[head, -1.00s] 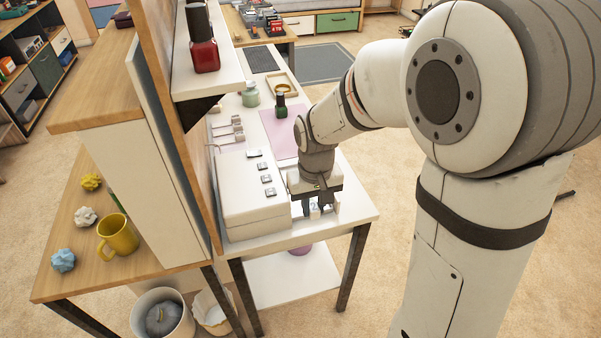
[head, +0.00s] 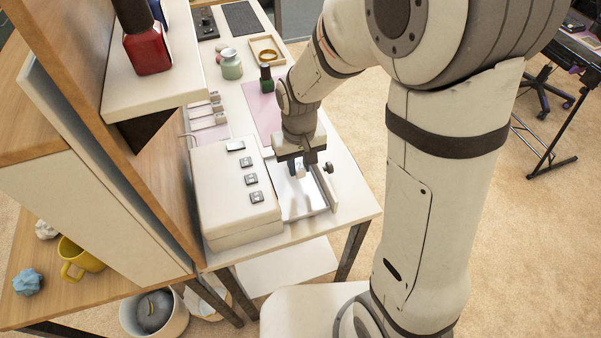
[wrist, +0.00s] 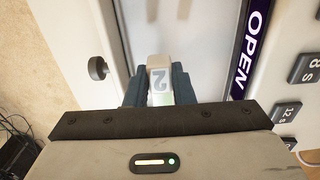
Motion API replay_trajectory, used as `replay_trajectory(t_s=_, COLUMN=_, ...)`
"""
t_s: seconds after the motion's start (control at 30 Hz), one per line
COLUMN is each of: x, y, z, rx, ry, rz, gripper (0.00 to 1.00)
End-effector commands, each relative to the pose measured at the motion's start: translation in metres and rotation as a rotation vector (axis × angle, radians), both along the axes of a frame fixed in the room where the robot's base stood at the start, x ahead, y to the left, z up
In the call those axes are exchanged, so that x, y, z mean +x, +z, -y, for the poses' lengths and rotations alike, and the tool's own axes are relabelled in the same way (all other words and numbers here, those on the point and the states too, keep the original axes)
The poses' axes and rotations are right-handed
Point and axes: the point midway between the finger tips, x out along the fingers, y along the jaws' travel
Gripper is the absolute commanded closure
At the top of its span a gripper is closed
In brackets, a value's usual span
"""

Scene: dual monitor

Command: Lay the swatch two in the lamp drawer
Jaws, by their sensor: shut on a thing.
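Swatch two (wrist: 160,72), a small pale stick marked "2", is held upright-looking between the dark fingers of my gripper (wrist: 157,88) in the wrist view. The lamp (head: 232,205) is a white box with square buttons on top. Its drawer (head: 318,209) stands open on the box's right side, with a dark round knob (head: 328,167) on its outer wall. My gripper (head: 299,167) is over the open drawer in the head view. The drawer floor (wrist: 150,30) looks bare where it shows. I cannot tell whether the swatch touches it.
A dark green bottle (head: 266,80) stands on a pink mat (head: 260,112) behind my gripper. A pale green jar (head: 231,65) and a wooden tray (head: 264,57) stand farther back. A shelf with a red bottle (head: 147,50) overhangs at the left.

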Motion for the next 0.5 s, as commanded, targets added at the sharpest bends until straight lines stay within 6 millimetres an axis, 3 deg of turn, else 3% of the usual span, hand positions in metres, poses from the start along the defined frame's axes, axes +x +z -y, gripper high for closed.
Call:
replay_trajectory(t_s=0.3, x=0.0, y=-0.037, z=0.001, rx=-0.001, ry=-0.001, rz=-0.002, gripper=0.99)
replay_trajectory(t_s=0.5, x=0.0, y=-0.037, z=0.001, rx=0.0, ry=-0.001, rz=0.001, gripper=0.99)
